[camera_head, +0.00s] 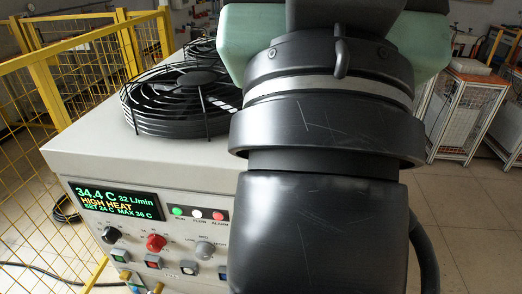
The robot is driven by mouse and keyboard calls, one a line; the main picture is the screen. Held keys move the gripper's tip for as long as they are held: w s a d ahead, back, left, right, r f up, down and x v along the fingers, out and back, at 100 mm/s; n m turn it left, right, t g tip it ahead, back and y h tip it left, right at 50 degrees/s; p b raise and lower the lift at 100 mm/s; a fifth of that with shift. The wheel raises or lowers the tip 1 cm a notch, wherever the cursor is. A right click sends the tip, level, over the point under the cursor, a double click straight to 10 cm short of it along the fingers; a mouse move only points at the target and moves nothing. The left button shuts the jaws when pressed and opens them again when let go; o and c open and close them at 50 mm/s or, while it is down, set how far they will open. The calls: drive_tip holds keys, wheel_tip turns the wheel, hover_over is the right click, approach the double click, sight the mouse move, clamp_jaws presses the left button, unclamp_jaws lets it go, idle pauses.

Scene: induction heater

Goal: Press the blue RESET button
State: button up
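The heater's grey cabinet (90,155) stands at the left, its front panel partly covered by my arm. My large black arm link fills the centre and right foreground. My gripper is out of view.
The display (115,200) reads 34.4 C and HIGH HEAT. Black and red knobs and green, white and red lamps sit on the panel. A black fan guard (180,100) is on top. Yellow mesh fencing (35,100) stands left; white-framed cages (468,110) stand behind right.

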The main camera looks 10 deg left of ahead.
drive_tip(key=shift+a, duration=0.1)
clamp_jaws()
drive_tip(key=shift+s, duration=0.1)
idle(1.2)
